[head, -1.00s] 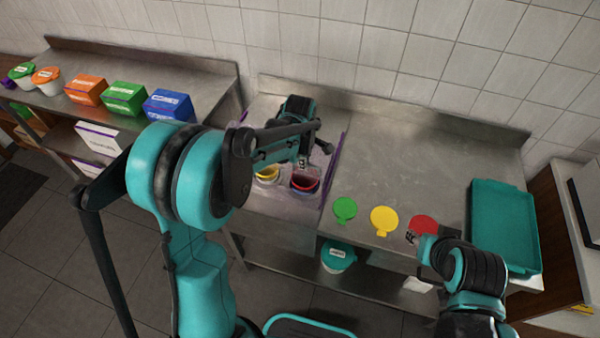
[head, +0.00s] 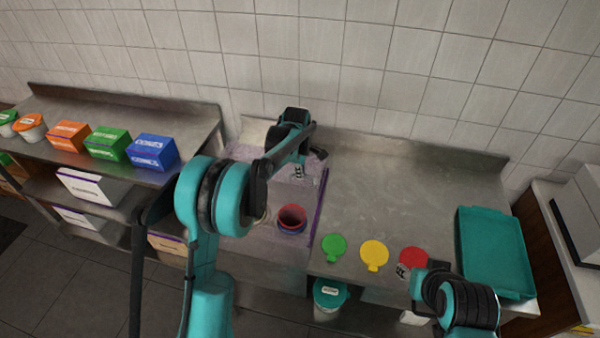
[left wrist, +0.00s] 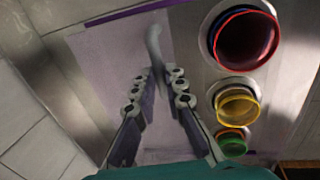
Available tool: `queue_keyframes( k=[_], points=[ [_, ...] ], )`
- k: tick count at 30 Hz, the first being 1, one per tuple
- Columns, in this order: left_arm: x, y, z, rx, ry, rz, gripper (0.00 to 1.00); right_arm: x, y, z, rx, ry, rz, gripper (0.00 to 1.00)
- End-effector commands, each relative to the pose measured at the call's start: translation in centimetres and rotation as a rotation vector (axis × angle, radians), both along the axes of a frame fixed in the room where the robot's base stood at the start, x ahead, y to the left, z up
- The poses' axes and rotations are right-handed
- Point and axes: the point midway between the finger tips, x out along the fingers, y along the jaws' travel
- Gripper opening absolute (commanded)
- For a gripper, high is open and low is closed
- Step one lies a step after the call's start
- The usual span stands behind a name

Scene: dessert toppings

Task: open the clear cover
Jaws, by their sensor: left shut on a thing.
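The clear cover (left wrist: 110,60) shows as a see-through greyish panel with a pale handle (left wrist: 153,40) in the left wrist view. My left gripper (left wrist: 160,78) is shut on that handle. In the head view my left gripper (head: 298,172) is behind the red pot (head: 292,217), towards the wall. The red pot (left wrist: 246,40), a yellow pot (left wrist: 238,106) and a green pot (left wrist: 232,143) stand in a row in the left wrist view. My left arm hides part of this area in the head view. My right gripper (head: 406,270) is by the red lid (head: 413,259); its fingers are unclear.
Green (head: 334,246) and yellow (head: 374,254) lids lie on the steel counter (head: 400,190). A teal tray (head: 490,240) is at the right. Orange, green and blue boxes (head: 152,151) stand on the left counter. A tiled wall closes the back.

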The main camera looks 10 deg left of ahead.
Motion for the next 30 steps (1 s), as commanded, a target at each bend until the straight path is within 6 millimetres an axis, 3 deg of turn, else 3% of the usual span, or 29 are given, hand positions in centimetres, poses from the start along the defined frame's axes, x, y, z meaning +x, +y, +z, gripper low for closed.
queue_keyframes(
  k=[1, 3, 12, 16, 30],
  points=[
    [0.0, 0.0, 0.0, 0.000, 0.000, 0.000, 0.14, 0.0, 0.0, 0.0, 0.000, 0.000, 0.000, 0.40],
    [0.0, 0.0, 0.0, 0.000, 0.000, 0.000, 0.32, 0.0, 0.0, 0.0, 0.000, 0.000, 0.000, 0.40],
    [-0.1, 0.0, 0.1, 0.000, 0.000, 0.000, 0.32, 0.0, 0.0, 0.0, 0.000, 0.000, 0.000, 0.40],
    [-0.2, 0.0, 1.0, 0.000, 0.000, 0.000, 0.32, 0.0, 0.0, 0.0, 0.000, 0.000, 0.000, 0.40],
    [-2.0, 0.1, 10.0, 0.000, 0.000, 0.000, 0.32, 0.0, 0.0, 0.0, 0.000, 0.000, 0.000, 0.40]
  ],
)
